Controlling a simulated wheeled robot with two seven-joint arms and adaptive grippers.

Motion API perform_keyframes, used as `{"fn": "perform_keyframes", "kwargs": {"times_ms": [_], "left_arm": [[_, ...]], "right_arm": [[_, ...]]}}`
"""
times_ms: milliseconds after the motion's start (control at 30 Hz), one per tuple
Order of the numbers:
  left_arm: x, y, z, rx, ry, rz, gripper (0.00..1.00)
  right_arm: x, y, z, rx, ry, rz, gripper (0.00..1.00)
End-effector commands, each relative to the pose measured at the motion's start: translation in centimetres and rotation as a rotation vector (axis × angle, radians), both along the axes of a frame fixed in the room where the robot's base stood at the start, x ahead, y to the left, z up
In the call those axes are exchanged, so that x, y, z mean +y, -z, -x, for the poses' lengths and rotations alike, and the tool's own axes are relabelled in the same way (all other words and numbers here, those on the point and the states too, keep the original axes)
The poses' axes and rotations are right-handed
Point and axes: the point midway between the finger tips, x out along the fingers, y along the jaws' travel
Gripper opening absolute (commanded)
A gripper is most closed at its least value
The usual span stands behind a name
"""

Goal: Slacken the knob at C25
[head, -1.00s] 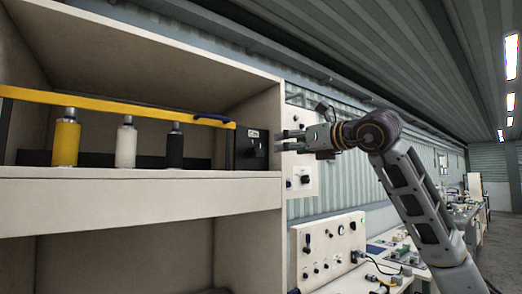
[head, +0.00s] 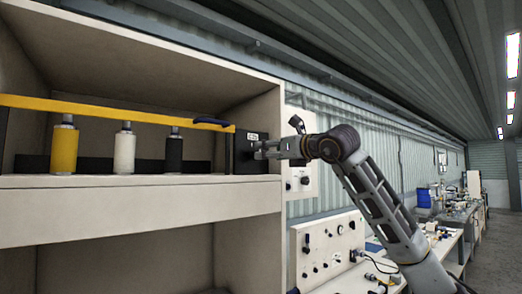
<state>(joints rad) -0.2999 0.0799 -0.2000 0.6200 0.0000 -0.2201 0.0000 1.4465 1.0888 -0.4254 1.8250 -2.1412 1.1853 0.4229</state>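A black box (head: 244,160) with a small white label stands at the right end of the shelf, at the end of the yellow bar. The label is too small to read. My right gripper (head: 262,149) comes in from the right and its fingertips are at the front of this box. The fingers cover the spot where a dark knob showed earlier, so the knob is hidden. I cannot tell whether the fingers are open or closed on it. My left gripper is not in view.
A yellow bar (head: 105,111) with a blue handle (head: 210,121) runs above a yellow cylinder (head: 64,148), a white one (head: 125,150) and a black one (head: 174,152) on the shelf (head: 140,194). A white control panel (head: 327,249) stands lower right.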

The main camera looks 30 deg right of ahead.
Motion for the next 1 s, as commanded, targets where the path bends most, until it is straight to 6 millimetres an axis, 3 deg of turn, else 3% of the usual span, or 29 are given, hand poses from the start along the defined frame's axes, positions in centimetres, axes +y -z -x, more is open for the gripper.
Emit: {"fn": "perform_keyframes", "kwargs": {"times_ms": [200, 400, 867, 1000], "left_arm": [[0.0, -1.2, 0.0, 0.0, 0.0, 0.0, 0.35], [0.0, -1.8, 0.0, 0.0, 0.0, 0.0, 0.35], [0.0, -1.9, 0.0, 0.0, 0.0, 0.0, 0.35], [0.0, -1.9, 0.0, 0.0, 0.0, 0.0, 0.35]], "right_arm": [[0.3, -0.1, -2.9, 0.003, -0.002, -0.001, 0.66], [0.4, -0.1, -4.6, 0.002, 0.0, -0.001, 0.66], [0.4, 0.1, -5.4, 0.001, -0.001, 0.0, 0.66], [0.4, 0.1, -5.3, 0.001, -0.001, 0.0, 0.49]]}}
